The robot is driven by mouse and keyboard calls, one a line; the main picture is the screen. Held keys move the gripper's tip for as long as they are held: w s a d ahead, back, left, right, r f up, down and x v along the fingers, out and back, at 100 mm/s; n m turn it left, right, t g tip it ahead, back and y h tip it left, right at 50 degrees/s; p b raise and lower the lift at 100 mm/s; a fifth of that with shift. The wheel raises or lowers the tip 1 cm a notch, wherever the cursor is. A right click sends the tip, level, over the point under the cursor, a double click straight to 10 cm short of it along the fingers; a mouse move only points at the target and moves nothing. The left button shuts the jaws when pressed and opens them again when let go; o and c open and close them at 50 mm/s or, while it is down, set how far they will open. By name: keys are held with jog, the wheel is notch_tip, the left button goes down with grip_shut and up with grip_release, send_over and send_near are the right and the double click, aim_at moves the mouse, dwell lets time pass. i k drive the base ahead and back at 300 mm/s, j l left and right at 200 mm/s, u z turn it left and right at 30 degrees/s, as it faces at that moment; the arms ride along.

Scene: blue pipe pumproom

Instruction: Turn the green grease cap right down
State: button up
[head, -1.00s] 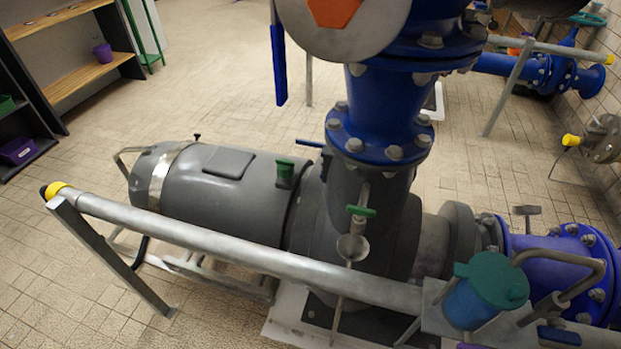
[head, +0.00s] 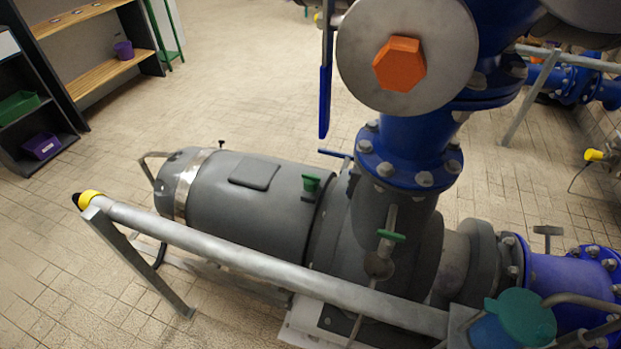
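A green cap (head: 311,184) stands upright on top of the grey pump and motor body (head: 262,200), near the joint between motor and pump; it looks like the grease cap. How far down it is turned cannot be told. A green tap handle (head: 391,235) sits on a thin pipe in front of the pump, above a small funnel (head: 379,265). My gripper is not in the head view.
A grey rail (head: 260,264) with a yellow end runs across in front of the pump. A blue flanged pipe (head: 410,145) rises right of the cap, below a disc with an orange hexagon (head: 399,64). A teal-lidded pot (head: 521,316) stands at lower right.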

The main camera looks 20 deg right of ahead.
aim_at(312, 181)
jog(key=i+j+u, duration=0.1)
jog(key=u, duration=0.4)
jog(key=i+j+u, duration=0.1)
jog(key=u, duration=0.35)
jog(key=i+j+u, duration=0.15)
jog(key=u, duration=0.35)
jog(key=i+z, duration=0.1)
jog(key=i, duration=0.25)
jog(key=i+j+z, duration=0.15)
jog(key=i, duration=0.2)
jog(key=i+z, duration=0.4)
jog(key=i+j+z, duration=0.15)
jog(key=i+z, duration=0.3)
jog(key=j+z, duration=0.1)
jog(key=z, duration=0.25)
jog(key=i+j+z, duration=0.1)
jog(key=z, duration=0.25)
jog(key=j+z, duration=0.1)
jog(key=z, duration=0.2)
jog(key=i, duration=0.05)
